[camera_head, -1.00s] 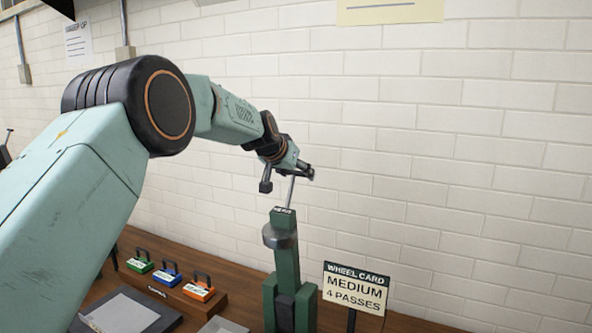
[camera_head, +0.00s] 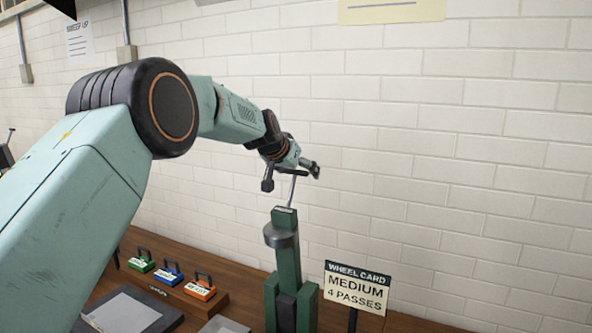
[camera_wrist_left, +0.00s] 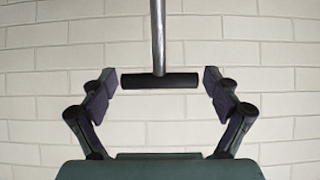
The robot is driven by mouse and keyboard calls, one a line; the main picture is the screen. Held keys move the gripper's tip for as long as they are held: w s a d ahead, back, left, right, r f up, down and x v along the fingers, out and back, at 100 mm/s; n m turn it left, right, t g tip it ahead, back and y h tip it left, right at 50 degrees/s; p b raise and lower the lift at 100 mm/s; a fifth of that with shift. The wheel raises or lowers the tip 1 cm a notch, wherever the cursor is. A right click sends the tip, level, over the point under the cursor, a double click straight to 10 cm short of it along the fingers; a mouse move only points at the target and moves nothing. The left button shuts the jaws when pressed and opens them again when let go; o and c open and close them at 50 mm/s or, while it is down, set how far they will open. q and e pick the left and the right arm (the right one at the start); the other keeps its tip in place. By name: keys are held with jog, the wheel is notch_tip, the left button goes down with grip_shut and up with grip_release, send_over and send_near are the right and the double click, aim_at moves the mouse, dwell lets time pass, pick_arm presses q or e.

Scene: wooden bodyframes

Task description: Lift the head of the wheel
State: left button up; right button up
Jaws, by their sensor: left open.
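The wheel's head is a green post (camera_head: 287,250) with a grey collar, standing on the bench. A thin metal lever (camera_head: 292,190) rises from its top. In the left wrist view the lever (camera_wrist_left: 158,35) ends in a dark crossbar handle (camera_wrist_left: 160,80). My left gripper (camera_head: 291,175) is at the top of the lever. In the left wrist view its open fingers (camera_wrist_left: 160,88) stand on either side of the crossbar's two ends, with small gaps and no grip on it. My right gripper is out of view.
A wheel card sign (camera_head: 356,288) reading "MEDIUM 4 PASSES" stands right of the post. Green (camera_head: 141,261), blue (camera_head: 168,273) and orange (camera_head: 200,288) handled blocks sit on a wooden rack to the left. A grey plate (camera_head: 122,313) lies in front. A white brick wall is behind.

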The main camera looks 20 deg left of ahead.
pick_arm(q)
jog(key=v, duration=1.1)
jog(key=shift+s+r, duration=0.2)
jog(key=shift+r, duration=0.05)
jog(key=shift+s+r, duration=0.1)
jog(key=shift+s, duration=0.1)
jog(key=shift+w, duration=0.1)
jog(key=x, duration=1.2)
dwell(0.3)
